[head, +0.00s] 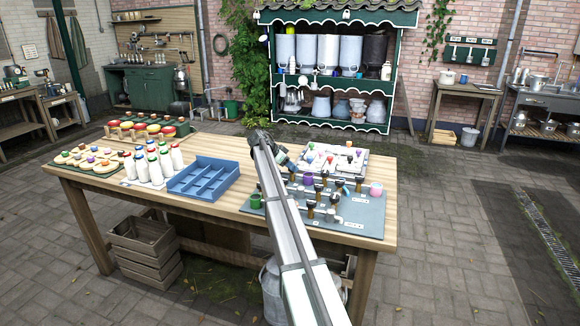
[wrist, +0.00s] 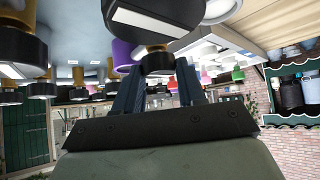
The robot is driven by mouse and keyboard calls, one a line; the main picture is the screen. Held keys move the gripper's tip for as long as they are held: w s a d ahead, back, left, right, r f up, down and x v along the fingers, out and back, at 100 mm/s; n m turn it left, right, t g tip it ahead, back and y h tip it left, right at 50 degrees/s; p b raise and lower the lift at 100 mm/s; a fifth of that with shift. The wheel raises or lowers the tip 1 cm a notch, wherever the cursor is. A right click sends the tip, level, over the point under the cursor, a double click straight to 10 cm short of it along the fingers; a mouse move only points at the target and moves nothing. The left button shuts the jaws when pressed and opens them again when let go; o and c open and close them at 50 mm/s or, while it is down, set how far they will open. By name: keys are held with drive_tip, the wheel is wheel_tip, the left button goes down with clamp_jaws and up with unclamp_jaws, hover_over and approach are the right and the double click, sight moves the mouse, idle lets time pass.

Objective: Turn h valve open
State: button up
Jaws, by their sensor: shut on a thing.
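A grey-blue board (head: 372,214) lies on the right part of the wooden table and carries several small valves with black knobs and brass stems. I cannot read which one is h. My gripper (head: 284,162) is over the left rear part of this board, partly hidden by my arm. In the wrist view the picture is turned over, and my gripper (wrist: 158,76) has its two dark fingers on either side of a black knob (wrist: 158,62) with a brass stem. The gripper is shut on this knob. A purple fitting (wrist: 124,55) stands close beside the left finger.
Other valves crowd around the gripper on the board, with a green cup (head: 255,201) and a pink cup (head: 376,189) at its sides. A white panel (head: 345,170) lies behind. A blue divided tray (head: 205,179) and white bottles (head: 155,168) stand left.

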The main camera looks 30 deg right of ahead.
drive_tip(key=shift+s+n, duration=0.1)
drive_tip(key=shift+n, duration=0.2)
drive_tip(key=n+t, duration=0.3)
drive_tip(key=shift+s+n+y, duration=0.3)
drive_tip(key=n+t+y, duration=0.1)
drive_tip(key=n, duration=0.1)
drive_tip(key=n+t, duration=0.2)
drive_tip(key=shift+s+d+y, duration=0.1)
drive_tip(key=shift+d+y, duration=0.1)
drive_tip(key=shift+y, duration=0.2)
drive_tip(key=n+y, duration=0.1)
drive_tip(key=n, duration=0.1)
drive_tip(key=n+t+y, duration=0.2)
drive_tip(key=n, duration=0.1)
drive_tip(key=shift+d+n+y, duration=0.25)
drive_tip(key=shift+n+y, duration=0.05)
drive_tip(key=shift+d+n+t+y, duration=0.15)
drive_tip(key=shift+n+t+y, duration=0.35)
drive_tip(key=shift+n+y, duration=1.2)
drive_tip(key=shift+n, duration=0.5)
drive_tip(key=o, duration=1)
drive_tip(key=shift+o, duration=0.2)
drive_tip(key=shift+s+r, duration=0.1)
